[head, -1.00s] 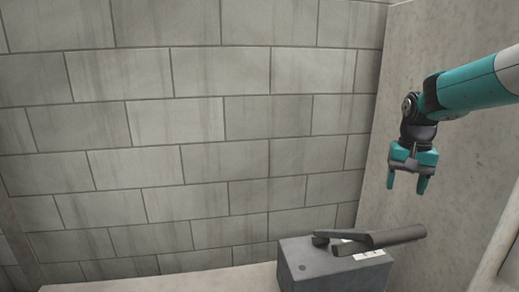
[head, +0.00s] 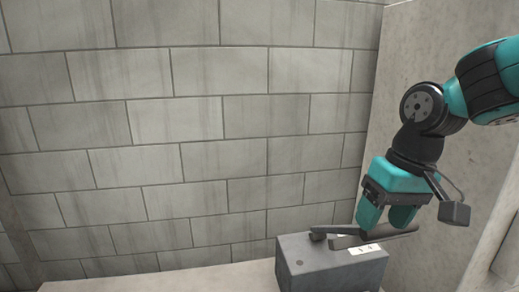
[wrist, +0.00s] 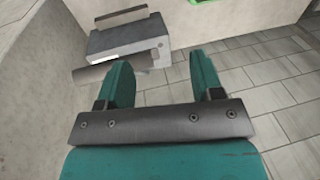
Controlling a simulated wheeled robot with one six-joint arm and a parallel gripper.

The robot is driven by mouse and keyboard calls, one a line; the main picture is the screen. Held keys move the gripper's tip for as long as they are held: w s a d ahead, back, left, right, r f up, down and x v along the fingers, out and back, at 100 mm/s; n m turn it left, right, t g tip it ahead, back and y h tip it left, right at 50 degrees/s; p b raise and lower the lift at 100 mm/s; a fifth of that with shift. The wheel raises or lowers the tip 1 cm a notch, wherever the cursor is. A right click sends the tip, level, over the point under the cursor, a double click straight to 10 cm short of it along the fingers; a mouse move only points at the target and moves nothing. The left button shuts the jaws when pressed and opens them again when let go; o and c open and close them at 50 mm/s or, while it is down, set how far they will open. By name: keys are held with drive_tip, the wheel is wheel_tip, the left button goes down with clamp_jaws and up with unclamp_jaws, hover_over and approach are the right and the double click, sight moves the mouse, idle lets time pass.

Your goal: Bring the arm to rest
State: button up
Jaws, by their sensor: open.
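My gripper (head: 386,222) is at the right in the head view, teal with a black wrist, its fingers pointing down. In the wrist view my gripper (wrist: 165,80) shows two teal fingers apart with nothing between them. In the head view the fingers overlap part of a dark tube-like piece on a grey box (head: 325,270). In the wrist view the grey box (wrist: 125,42) lies beyond the fingers, up and to the left. I cannot tell the exact gap between my gripper and the box.
A dark tube-like piece (head: 345,241) and a white label (head: 364,249) are on top of the box. The box stands on a pale ledge (head: 200,280) before a block wall (head: 200,120). The wrist view shows tiled floor (wrist: 265,75) and part of a green thing (wrist: 205,1).

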drive_tip(key=s+a+f+n+y, duration=0.1)
drive_tip(key=s+a+n, duration=0.15)
drive_tip(key=s, duration=0.55)
drive_tip(key=s+a+n+y, duration=0.1)
drive_tip(key=s+a+n, duration=0.15)
drive_tip(key=s, duration=0.55)
wheel_tip(320, 180, down, 11)
drive_tip(key=b, duration=1.1)
drive_tip(key=shift+w+a+f+g, duration=0.15)
drive_tip(key=shift+w+a+g, duration=0.05)
drive_tip(key=shift+w+g, duration=0.1)
